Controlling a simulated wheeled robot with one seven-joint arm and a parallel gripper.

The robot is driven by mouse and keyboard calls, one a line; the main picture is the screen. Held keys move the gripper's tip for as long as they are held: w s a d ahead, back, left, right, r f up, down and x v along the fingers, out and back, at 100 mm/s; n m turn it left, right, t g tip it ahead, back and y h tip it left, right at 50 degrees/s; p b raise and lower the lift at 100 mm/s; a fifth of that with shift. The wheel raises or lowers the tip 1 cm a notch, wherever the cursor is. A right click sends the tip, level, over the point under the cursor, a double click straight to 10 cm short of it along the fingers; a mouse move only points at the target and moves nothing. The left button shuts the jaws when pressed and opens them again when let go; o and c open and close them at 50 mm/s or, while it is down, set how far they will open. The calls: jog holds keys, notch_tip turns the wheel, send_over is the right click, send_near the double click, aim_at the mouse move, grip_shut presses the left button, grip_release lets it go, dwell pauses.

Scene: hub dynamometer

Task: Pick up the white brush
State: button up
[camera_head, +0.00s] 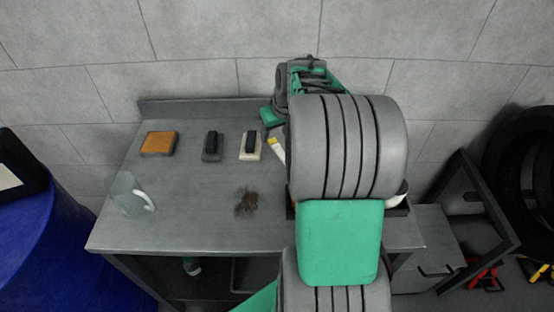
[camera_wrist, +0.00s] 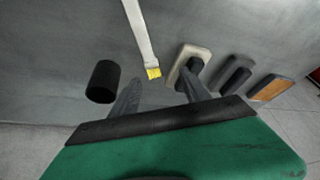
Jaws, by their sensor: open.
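The white brush, with a long white handle and yellow bristles, lies on the grey table. In the head view its yellow end (camera_head: 272,142) shows just left of my arm, which hides part of the table. In the wrist view the brush (camera_wrist: 140,35) runs down from the top edge, its bristles at the lower end. My gripper (camera_wrist: 161,77) is open and empty, its two fingers apart. In that picture the bristle end appears between and just beyond the fingertips; I cannot tell the height gap. In the head view the fingers are hidden.
A white block with a dark grip (camera_wrist: 190,60) appears by the right finger, a black cylinder (camera_wrist: 102,82) by the left. A dark block (camera_head: 212,146), an orange-topped pad (camera_head: 158,144), a clear mug (camera_head: 131,195) and a dark smudge (camera_head: 246,202) are on the table (camera_head: 190,210).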

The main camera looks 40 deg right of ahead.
aim_at(275, 144)
jog(key=d+f, duration=0.1)
jog(key=w+d+f, duration=0.1)
jog(key=f, duration=0.1)
jog(key=shift+w+d+f, duration=0.1)
jog(key=shift+w+f, duration=0.1)
jog(key=shift+a+f+p, duration=0.25)
jog(key=shift+p, duration=0.15)
jog(key=shift+x, duration=1.15)
jog(key=shift+a+f, duration=0.1)
jog(key=shift+f, duration=0.35)
jog(key=shift+w+d+f, duration=0.15)
jog(key=shift+d+f, duration=0.1)
jog(key=shift+w+d+f, duration=0.1)
jog(key=shift+d, duration=0.05)
jog(key=shift+c, duration=0.3)
jog(key=shift+w+d+f, duration=0.1)
jog(key=shift+f, duration=0.05)
jog(key=c, duration=0.3)
grip_shut()
